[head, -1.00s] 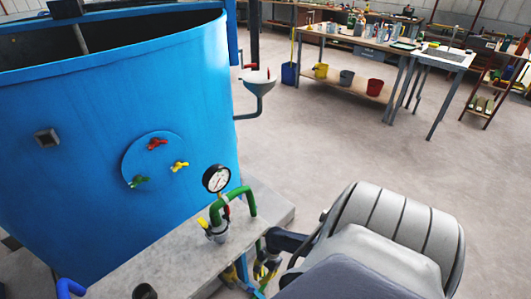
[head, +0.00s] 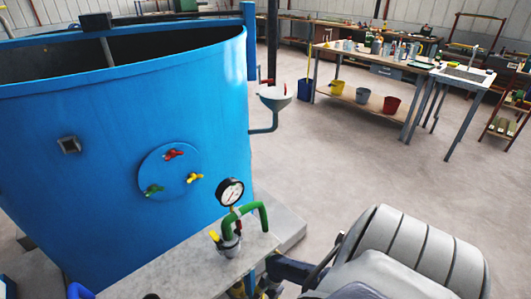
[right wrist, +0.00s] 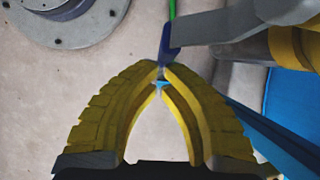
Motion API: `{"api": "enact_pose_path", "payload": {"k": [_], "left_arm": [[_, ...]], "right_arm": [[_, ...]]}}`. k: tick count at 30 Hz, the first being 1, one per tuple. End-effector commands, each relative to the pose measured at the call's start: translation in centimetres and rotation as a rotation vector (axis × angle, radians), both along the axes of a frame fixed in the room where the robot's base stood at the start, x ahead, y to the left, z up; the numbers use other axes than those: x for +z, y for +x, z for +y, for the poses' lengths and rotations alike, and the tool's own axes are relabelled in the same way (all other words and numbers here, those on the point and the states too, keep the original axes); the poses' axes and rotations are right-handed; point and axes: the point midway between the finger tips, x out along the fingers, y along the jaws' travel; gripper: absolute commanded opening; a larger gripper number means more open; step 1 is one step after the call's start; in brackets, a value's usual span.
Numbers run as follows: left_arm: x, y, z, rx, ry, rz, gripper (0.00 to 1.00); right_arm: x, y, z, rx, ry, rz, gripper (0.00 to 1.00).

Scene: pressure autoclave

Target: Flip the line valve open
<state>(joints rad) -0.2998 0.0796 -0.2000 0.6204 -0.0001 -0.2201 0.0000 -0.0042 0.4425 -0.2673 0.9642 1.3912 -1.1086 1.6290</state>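In the right wrist view the yellow fingers of my right gripper (right wrist: 160,68) curve together and their tips meet. A dark blue lever-like piece (right wrist: 170,40) lies right at the tips; I cannot tell whether it is touched or gripped. A small light-blue bit (right wrist: 161,84) shows between the fingers. In the head view my right gripper is only partly seen at the bottom edge, below the green pipe (head: 262,214). That pipe carries a gauge (head: 230,192), a yellow handle (head: 214,236) and a red handle. Which part is the line valve is not clear. My left gripper is out of view.
A blue tank (head: 90,150) fills the left, with a disc bearing red (head: 173,153), yellow (head: 195,178) and green (head: 153,190) valves. A pale slab (head: 180,265) lies under the pipe. Open floor lies behind.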

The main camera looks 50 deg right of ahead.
Motion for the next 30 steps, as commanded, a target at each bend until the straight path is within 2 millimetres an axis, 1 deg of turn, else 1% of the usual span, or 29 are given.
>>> {"api": "enact_pose_path", "payload": {"k": [1,3,14,19,25,26,30], "left_arm": [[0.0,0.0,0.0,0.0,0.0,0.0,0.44],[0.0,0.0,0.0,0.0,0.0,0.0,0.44],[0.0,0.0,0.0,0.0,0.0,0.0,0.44],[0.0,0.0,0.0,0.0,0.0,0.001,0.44],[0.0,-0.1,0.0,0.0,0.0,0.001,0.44],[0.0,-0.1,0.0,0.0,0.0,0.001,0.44],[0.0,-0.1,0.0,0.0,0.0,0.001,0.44]], "right_arm": [[-0.4,0.1,1.0,0.003,0.002,0.002,0.0],[-0.7,0.2,1.5,0.001,0.002,0.001,0.0],[-0.7,0.1,1.3,0.001,0.0,0.0,0.0],[-0.6,0.0,0.1,0.001,-0.002,0.002,0.0],[-0.6,-0.4,-2.5,-0.001,-0.001,0.003,0.0],[-0.4,-0.5,-2.9,0.001,-0.001,0.002,0.0],[1.3,-0.8,-4.3,0.004,-0.001,0.001,0.0]]}}
